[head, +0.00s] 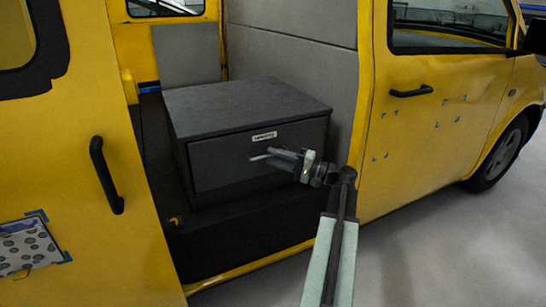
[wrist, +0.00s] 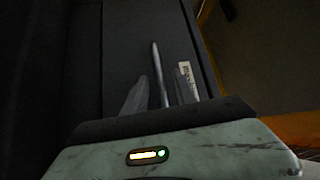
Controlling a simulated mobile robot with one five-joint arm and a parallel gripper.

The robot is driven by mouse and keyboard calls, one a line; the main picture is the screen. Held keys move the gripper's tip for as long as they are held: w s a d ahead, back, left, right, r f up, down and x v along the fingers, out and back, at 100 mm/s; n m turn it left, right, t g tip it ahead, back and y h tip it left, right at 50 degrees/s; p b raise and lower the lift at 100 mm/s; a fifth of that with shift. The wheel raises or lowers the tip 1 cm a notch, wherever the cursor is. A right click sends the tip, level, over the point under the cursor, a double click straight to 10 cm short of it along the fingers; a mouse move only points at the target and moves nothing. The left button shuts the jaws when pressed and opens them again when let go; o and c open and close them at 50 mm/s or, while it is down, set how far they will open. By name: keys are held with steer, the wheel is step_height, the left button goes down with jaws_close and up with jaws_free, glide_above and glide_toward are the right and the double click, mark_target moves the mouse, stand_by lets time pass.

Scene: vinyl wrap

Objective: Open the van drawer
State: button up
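The drawer is a dark grey box with a flat front (head: 225,165), sitting inside the yellow van's side door opening; it looks shut. A thin silver handle bar (wrist: 155,58) runs across its front, and its left end shows in the head view (head: 256,158). My gripper (head: 276,155) is at the drawer front, just below the white label. In the wrist view my gripper (wrist: 160,90) has its two fingers apart, one on each side of the handle bar. Small gaps seem to show between bar and fingers. The bar's near end is hidden by my gripper body.
The label (head: 264,136) is on the drawer front. The yellow sliding door (head: 75,150) stands to the left, and the front door (head: 430,140) to the right. A grey partition (head: 300,70) rises behind the drawer. The pale floor (head: 430,250) is clear.

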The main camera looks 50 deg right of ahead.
steer(key=shift+w+a, duration=0.2)
steer(key=shift+w, duration=0.25)
jaws_close()
steer(key=shift+a, duration=0.1)
stand_by(1.0)
